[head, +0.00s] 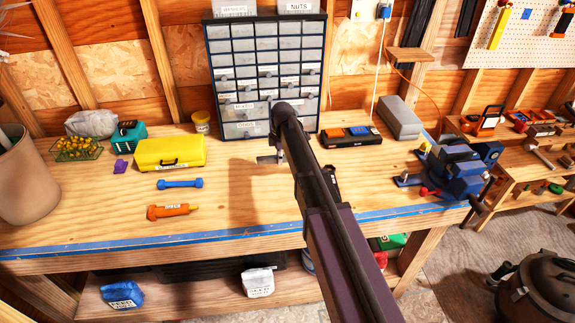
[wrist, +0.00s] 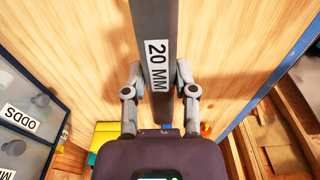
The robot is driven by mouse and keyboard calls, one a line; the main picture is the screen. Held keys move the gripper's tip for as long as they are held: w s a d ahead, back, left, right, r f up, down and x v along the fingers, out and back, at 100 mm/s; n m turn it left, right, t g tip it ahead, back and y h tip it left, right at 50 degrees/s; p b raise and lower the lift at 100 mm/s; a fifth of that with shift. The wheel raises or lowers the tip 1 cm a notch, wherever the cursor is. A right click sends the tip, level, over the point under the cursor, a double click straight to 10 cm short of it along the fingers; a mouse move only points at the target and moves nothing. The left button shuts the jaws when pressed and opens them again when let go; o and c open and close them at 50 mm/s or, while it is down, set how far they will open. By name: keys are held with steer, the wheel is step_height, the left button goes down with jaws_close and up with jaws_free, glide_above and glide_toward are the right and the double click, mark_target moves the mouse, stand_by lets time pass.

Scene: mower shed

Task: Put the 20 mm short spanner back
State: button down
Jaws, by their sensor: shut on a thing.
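The 20 mm short spanner (wrist: 153,20) is a dark grey flat bar with a white "20 MM" label in the wrist view. My gripper (wrist: 159,78) is shut on it, one finger on each side of the label. The spanner runs out of the top of the wrist view, so its far end is hidden. In the head view my arm covers most of the gripper; a small grey piece shows left of the arm over the bench, and I cannot tell whether it is spanner or finger. The wooden bench (head: 110,215) lies below.
A drawer cabinet (head: 265,75) stands at the back of the bench. A yellow case (head: 170,153), blue tool (head: 180,183) and orange tool (head: 172,211) lie left. A black tray (head: 350,136), grey block (head: 400,117) and blue vise (head: 455,170) are right. The bench's front middle is clear.

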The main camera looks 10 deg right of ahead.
mark_target(278, 176)
steer(key=shift+w+a, duration=0.2)
steer(key=shift+w, duration=0.15)
steer(key=shift+f, duration=0.15)
step_height(278, 176, down, 6)
steer(key=b, duration=0.6)
steer(key=shift+f+b, duration=0.2)
steer(key=shift+b, duration=0.2)
steer(key=shift+f+b, duration=0.65)
stand_by(0.7)
steer(key=shift+c, duration=1.7)
jaws_free()
steer(key=shift+r, duration=0.25)
step_height(278, 176, up, 8)
steer(key=p, duration=0.8)
steer(key=shift+f, duration=0.1)
steer(key=shift+h, duration=0.4)
steer(key=s+d+f, duration=0.1)
steer(key=s+d, duration=0.1)
steer(key=s, duration=0.3)
steer(key=s+d+b, duration=0.1)
steer(key=s+d, duration=0.2)
steer(key=s, duration=0.2)
steer(key=s+d+f+b, duration=0.1)
steer(key=s+d, duration=0.2)
steer(key=s, duration=0.3)
steer(key=shift+f, duration=0.3)
